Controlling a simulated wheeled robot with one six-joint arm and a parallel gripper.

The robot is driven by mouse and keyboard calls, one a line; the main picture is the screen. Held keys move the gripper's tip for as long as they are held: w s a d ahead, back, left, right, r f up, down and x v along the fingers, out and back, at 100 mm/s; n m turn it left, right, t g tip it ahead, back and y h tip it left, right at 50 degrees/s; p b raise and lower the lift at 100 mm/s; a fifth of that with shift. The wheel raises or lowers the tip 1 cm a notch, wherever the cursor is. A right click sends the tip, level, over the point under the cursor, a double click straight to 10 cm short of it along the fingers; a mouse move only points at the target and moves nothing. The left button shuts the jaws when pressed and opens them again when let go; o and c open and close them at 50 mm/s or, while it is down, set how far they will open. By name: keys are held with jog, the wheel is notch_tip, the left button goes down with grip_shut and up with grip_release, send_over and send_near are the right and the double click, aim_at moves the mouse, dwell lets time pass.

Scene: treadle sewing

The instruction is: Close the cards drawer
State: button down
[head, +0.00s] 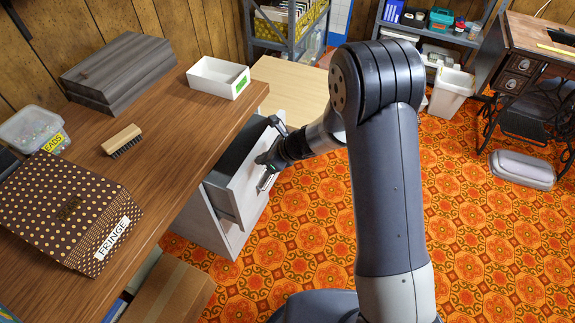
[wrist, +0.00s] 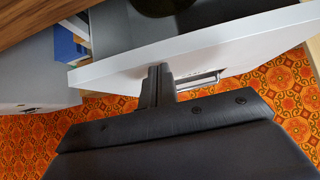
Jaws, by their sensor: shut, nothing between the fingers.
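The cards drawer, as I take it since no label is readable, is the pulled-out drawer with a pale front (head: 247,182) in the cabinet under the wooden desk. Its front panel also crosses the wrist view (wrist: 240,42), with a metal handle (wrist: 200,80) on its outer face. My gripper (head: 268,160) is shut and empty at the outer side of that front. In the wrist view its fingers (wrist: 158,82) are close together against or very near the panel, just left of the handle. Contact cannot be told for sure. The drawer's dark inside is partly visible.
The wooden desk (head: 165,150) overhangs the cabinet and holds a white tray (head: 217,77), a brush (head: 123,140) and a dotted fringe box (head: 70,205). A cardboard box (head: 170,293) stands below. Patterned orange floor (head: 310,220) is open to the right.

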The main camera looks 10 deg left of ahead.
jog(key=w+a+p, duration=0.1)
jog(key=w+a, duration=0.1)
jog(key=a, duration=0.4)
jog(key=shift+a, duration=0.15)
